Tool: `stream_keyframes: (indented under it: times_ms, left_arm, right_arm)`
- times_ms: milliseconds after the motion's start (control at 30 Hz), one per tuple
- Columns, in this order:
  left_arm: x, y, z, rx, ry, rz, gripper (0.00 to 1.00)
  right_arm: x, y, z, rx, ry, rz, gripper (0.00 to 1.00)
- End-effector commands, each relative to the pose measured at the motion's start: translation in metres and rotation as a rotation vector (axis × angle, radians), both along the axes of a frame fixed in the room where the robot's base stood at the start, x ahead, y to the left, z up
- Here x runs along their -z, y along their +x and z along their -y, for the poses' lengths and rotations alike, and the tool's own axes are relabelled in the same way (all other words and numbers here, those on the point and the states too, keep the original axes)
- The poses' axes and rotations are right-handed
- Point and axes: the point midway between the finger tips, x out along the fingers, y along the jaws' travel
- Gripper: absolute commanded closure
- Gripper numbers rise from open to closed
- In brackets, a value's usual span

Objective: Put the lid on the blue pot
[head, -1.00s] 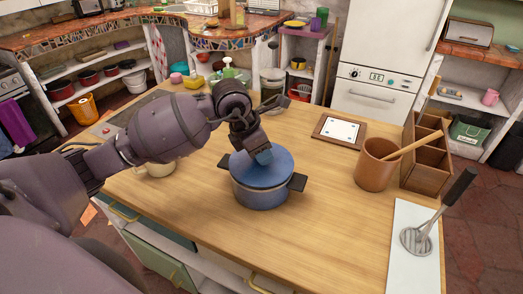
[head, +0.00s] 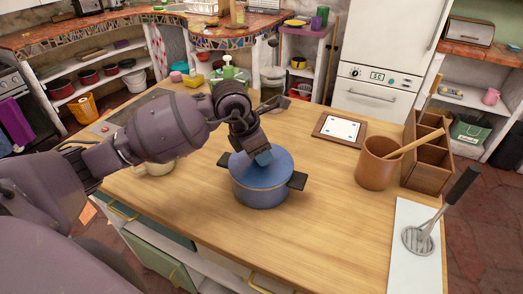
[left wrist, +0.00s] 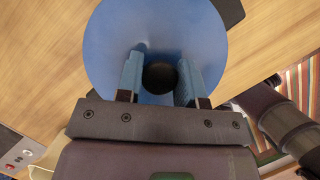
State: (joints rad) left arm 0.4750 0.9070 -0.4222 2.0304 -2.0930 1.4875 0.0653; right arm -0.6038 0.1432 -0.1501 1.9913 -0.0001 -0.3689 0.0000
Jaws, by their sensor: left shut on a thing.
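The blue pot (head: 262,192) stands upright on the wooden counter, with dark handles at its sides. The blue lid (head: 272,165) lies over the pot's mouth and looks level; I see no clear gap between lid and rim. My left gripper (head: 262,157) is above the lid, pointing down. In the left wrist view, the gripper (left wrist: 160,82) has its two blue fingers on either side of the dark round knob (left wrist: 160,77) of the lid (left wrist: 160,25), shut on it. The fingers hide the knob in the head view. My right gripper is not in view.
A brown crock (head: 377,163) with a wooden spoon and a wooden divided box (head: 425,160) stand to the right. A framed tile board (head: 340,129) lies behind. A masher (head: 420,238) rests on a white board (head: 408,270). A cream bowl (head: 160,168) is behind my arm. The front counter is clear.

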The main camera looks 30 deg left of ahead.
Motion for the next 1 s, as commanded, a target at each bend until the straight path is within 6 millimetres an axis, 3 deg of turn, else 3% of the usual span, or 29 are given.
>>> stream_keyframes:
  times_ms: [400, 933, 967, 1000]
  left_arm:
    - [0.0, 0.0, 0.0, 0.0, 0.0, 0.001, 0.92]
    - [0.001, 0.0, 0.0, 0.0, -0.001, 0.001, 0.92]
    - [0.001, 0.0, 0.0, 0.0, -0.001, 0.001, 0.61]
    - [0.001, 0.0, 0.0, 0.0, 0.0, 0.001, 0.55]
  right_arm:
    - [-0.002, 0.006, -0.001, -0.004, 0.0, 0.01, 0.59]
    - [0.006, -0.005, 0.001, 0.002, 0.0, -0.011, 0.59]
    - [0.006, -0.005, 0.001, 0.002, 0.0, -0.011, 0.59]
    - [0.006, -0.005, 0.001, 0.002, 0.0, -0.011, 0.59]
